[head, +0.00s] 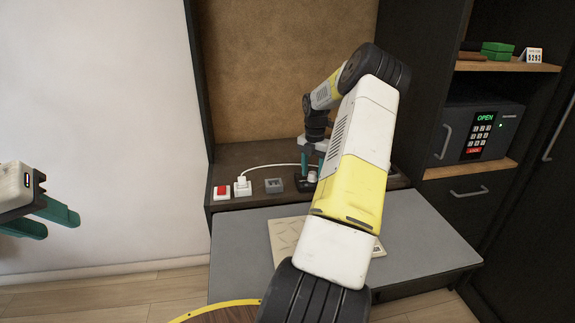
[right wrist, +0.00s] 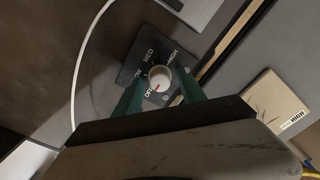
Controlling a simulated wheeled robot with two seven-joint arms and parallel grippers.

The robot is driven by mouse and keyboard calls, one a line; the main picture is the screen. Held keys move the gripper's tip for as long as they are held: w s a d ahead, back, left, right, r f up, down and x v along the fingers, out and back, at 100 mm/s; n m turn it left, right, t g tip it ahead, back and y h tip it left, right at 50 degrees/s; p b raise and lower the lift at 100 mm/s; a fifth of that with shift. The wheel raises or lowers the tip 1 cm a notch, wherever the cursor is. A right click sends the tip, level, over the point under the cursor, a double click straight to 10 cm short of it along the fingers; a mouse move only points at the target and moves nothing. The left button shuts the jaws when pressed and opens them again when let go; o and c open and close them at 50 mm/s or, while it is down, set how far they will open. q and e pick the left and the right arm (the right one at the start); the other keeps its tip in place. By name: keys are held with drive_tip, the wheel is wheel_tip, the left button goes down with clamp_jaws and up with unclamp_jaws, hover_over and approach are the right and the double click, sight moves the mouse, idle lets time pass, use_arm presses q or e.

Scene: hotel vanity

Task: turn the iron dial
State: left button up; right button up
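The iron dial (right wrist: 160,77) is a round white knob on a dark plate (right wrist: 138,66) lettered OFF, LOW, MED and HIGH. A red mark on the knob faces OFF. My right gripper (right wrist: 161,82) has its teal fingers on either side of the knob, seemingly with a small gap. In the head view my right gripper (head: 311,167) points down at the dial's dark base (head: 304,184) at the back of the vanity; the knob is hidden there. My left gripper (head: 52,222) is open and empty at the far left, away from the vanity.
A red switch (head: 221,192), a white plug (head: 242,187) with a cord and a grey block (head: 273,186) stand left of the dial. A beige card (right wrist: 275,104) reads HIGH. A safe (head: 481,132) showing OPEN stands at right. The grey front surface (head: 238,240) is mostly clear.

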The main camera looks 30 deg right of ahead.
clamp_jaws()
